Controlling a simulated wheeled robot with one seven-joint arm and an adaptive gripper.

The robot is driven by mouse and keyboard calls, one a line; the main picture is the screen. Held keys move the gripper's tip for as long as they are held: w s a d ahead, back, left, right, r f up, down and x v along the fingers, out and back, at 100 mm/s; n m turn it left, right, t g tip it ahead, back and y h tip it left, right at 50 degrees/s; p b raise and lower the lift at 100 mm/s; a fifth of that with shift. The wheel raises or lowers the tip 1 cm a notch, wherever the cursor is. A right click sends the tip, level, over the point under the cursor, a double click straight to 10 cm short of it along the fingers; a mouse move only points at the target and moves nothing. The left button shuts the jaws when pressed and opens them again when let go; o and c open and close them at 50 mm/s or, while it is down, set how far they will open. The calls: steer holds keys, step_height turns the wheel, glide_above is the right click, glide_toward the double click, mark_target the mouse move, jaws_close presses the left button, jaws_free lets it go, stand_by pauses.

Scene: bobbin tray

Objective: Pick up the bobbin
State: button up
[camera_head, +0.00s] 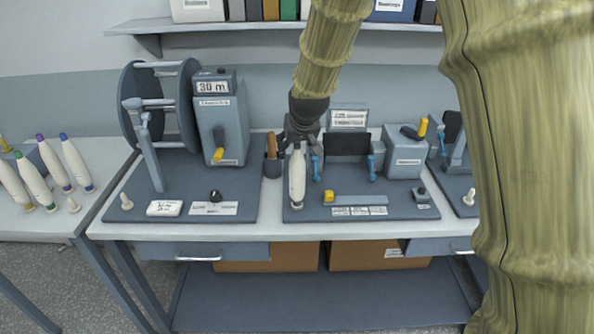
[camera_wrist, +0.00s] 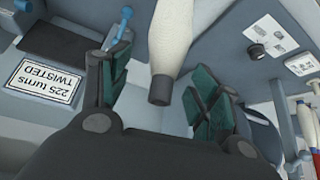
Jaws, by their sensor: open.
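A white bobbin (camera_head: 297,180) stands roughly upright on the dark board (camera_head: 400,208) of the middle station, its lower end near the board's front left. My gripper (camera_head: 301,153) is above it, pointing down, and partly hides its upper end. In the wrist view, the bobbin (camera_wrist: 178,40) shows its pale body and dark end between the two green-padded fingers of my gripper (camera_wrist: 158,90). The fingers are apart, with a visible gap on both sides of the dark end. I see no finger closed on it.
Several bobbins with coloured ends (camera_head: 75,163) lie at the left. A winding machine (camera_head: 222,120) stands left of my gripper. A cup with a brown handle (camera_head: 271,165) is close beside the bobbin. A blue-handled post (camera_head: 372,165) and a grey box (camera_head: 404,153) stand to the right.

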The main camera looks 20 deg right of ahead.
steer(key=shift+x, duration=1.05)
steer(key=shift+c, duration=0.5)
jaws_close()
